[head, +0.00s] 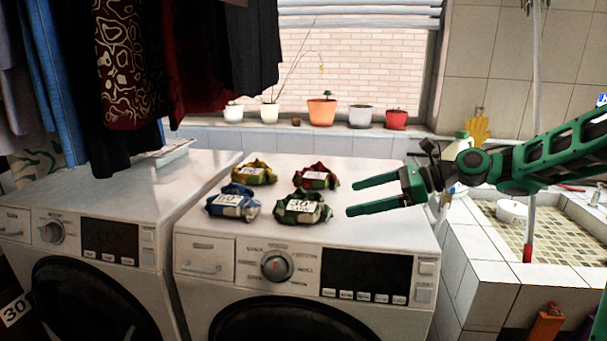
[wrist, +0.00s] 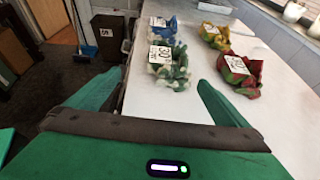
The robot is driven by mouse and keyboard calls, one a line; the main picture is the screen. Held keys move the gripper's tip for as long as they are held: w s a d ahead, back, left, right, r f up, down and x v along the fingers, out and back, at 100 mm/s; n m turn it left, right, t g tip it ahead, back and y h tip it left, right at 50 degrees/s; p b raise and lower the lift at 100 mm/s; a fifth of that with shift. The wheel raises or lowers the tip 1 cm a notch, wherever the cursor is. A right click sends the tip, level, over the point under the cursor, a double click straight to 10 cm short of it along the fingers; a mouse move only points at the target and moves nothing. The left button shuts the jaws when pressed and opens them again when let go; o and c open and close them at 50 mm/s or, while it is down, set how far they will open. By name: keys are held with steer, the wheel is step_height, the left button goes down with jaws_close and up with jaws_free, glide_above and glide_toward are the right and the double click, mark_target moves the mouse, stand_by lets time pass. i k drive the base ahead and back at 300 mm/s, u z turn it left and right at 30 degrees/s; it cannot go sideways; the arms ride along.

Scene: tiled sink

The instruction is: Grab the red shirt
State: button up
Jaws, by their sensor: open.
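The red shirt (head: 316,177) is a crumpled red bundle with green parts and a white label, lying on top of the right washing machine at the back right of a group of bundles. In the wrist view the red shirt (wrist: 241,72) lies at the right, ahead of the right finger. My gripper (head: 350,196) is open and empty, to the right of the bundles and apart from them. In the wrist view my gripper (wrist: 160,92) has its fingers spread, with the green bundle (wrist: 170,66) ahead between them.
A yellow bundle (head: 253,173), a blue bundle (head: 233,202) and a green bundle (head: 302,207) lie close to the red shirt. Several flower pots (head: 321,111) stand on the ledge behind. Dark clothes (head: 125,60) hang at the upper left. A tiled sink (head: 535,225) is at the right.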

mark_target(317, 176)
steer(key=i, duration=0.85)
steer(key=z, duration=0.05)
